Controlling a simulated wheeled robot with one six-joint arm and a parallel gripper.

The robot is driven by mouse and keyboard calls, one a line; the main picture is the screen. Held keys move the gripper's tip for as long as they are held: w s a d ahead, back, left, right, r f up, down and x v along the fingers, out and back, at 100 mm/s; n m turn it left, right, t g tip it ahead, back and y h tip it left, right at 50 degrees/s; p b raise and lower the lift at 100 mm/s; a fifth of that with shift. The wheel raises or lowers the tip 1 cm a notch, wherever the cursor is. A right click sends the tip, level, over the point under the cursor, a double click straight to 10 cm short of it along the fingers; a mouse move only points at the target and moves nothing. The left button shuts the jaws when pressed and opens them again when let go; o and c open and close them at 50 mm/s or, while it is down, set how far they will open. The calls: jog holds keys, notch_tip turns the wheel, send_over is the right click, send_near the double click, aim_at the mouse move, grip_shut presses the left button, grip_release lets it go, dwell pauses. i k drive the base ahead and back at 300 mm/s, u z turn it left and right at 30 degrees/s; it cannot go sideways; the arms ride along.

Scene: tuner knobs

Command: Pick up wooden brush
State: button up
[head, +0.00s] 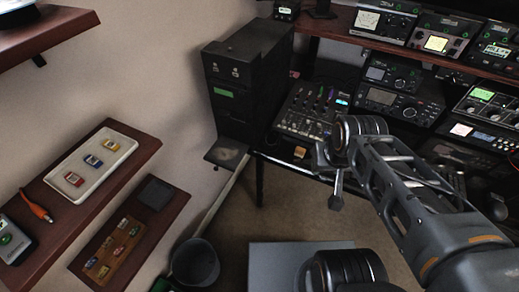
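I cannot make out a wooden brush for certain. A small tan block (300,152) lies at the front edge of the desk, just left of my gripper; it is too small to identify. My gripper (332,178) hangs at the end of my arm in front of the desk's front edge. Its fingers are small and seen at an angle, so their opening does not show. I see nothing held.
The desk holds a mixer (306,112) and several radio units. A black tower (246,75) stands at its left. The left wall shelf (75,225) carries a white tray (95,165) of toy cars; a lower shelf (165,215) holds more. A dark bin (194,265) stands below. Carpet (290,215) is open.

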aim_at(300, 151)
jog(key=u, duration=3.05)
jog(key=k, duration=1.05)
jog(key=z, duration=1.75)
jog(key=i, duration=0.5)
jog(key=u, duration=0.05)
